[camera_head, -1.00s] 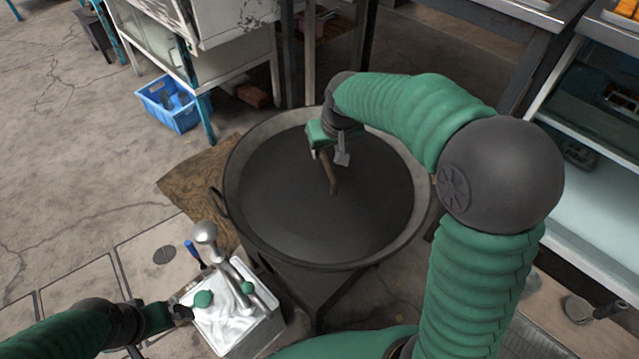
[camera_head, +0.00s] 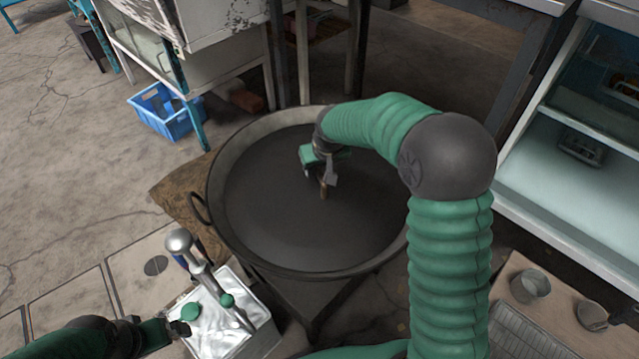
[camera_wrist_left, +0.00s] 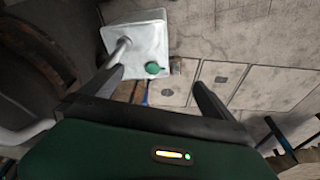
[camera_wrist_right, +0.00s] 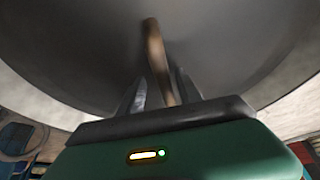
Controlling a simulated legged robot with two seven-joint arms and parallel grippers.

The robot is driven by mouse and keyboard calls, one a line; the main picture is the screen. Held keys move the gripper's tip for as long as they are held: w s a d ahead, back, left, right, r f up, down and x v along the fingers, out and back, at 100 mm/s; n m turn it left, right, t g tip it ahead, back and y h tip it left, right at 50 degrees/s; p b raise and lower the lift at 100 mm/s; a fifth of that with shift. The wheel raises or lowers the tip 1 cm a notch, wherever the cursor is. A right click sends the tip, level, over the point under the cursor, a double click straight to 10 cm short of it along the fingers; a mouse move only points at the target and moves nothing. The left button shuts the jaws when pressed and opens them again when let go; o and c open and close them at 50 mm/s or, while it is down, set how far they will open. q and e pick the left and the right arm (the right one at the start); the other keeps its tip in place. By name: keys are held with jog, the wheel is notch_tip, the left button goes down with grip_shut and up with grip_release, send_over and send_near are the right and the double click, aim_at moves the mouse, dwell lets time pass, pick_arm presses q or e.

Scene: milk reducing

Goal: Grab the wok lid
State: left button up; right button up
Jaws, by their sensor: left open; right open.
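The wok lid (camera_head: 290,225) appears as a broad dark grey disc within the rim of the large round wok (camera_head: 222,160). A brown wooden handle (camera_head: 323,190) stands up from it. My right gripper (camera_head: 327,176) is over the lid at the handle, with its jaws open. In the right wrist view the handle (camera_wrist_right: 154,45) runs between the two fingers (camera_wrist_right: 160,86); contact cannot be told. My left gripper (camera_head: 180,322) is open and empty at the lower left, beside a white-topped metal box (camera_head: 215,325). The left wrist view shows its spread fingers (camera_wrist_left: 150,92).
The box holds a metal tap-like part (camera_head: 180,243) and green knobs. A blue crate (camera_head: 165,115) is at the upper left by a white cabinet. A shelf unit (camera_head: 540,200) and a small table with a metal cup (camera_head: 530,286) stand at the right.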

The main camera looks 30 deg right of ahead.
jog(key=shift+a, duration=0.6)
jog(key=shift+d+f, duration=0.2)
jog(key=shift+d, duration=0.2)
jog(key=shift+a, duration=0.15)
grip_shut()
dwell(0.5)
jog(key=shift+r, duration=0.1)
